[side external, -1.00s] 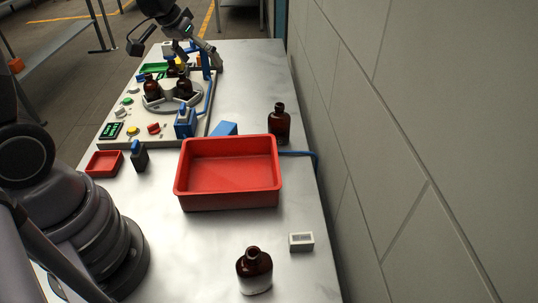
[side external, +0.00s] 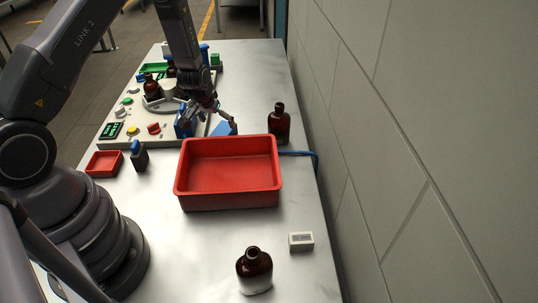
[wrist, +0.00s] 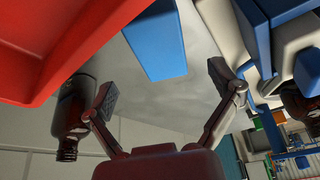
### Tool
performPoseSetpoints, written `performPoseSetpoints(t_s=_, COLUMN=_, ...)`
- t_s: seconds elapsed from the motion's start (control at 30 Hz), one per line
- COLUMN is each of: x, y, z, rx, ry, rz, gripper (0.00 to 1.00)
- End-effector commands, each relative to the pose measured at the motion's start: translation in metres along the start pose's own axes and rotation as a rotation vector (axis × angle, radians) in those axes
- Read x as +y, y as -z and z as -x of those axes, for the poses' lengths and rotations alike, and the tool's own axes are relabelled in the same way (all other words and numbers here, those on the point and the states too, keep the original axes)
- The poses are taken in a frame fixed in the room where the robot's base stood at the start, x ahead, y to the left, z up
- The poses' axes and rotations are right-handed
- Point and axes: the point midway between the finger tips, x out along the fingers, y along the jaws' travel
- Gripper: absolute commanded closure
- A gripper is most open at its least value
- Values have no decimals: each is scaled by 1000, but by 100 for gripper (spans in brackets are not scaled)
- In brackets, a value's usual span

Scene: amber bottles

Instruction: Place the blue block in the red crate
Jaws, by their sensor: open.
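The blue block (side external: 224,128) lies on the metal table just behind the red crate, partly hidden by the crate's back wall in the side view. In the wrist view the blue block (wrist: 156,42) shows at the top, ahead of the fingers. The large red crate (side external: 228,203) stands empty in the middle of the table; its wall also fills the upper left of the wrist view (wrist: 60,50). My gripper (side external: 212,122) is open and empty, close to the block and above it. In the wrist view its fingers (wrist: 168,90) are spread wide with bare table between them.
A brown bottle (side external: 279,124) stands right of the block, near the gripper. A machine panel (side external: 122,115) with buttons lies at left. A small red tray (side external: 104,164), a white box (side external: 301,241) and another bottle (side external: 254,271) stand around the crate.

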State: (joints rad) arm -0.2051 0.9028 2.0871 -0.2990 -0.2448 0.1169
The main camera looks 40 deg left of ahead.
Motion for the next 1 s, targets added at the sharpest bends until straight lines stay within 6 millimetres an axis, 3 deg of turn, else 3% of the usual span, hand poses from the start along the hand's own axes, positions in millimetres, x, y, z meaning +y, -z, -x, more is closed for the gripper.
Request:
performPoseSetpoints(t_s=0.43, x=-1, y=-1, z=-52, rx=-1, ry=-1, rz=0, gripper=10)
performPoseSetpoints(t_s=1.0, x=0, y=-1, z=-58, rx=0, ry=-1, rz=0, gripper=10)
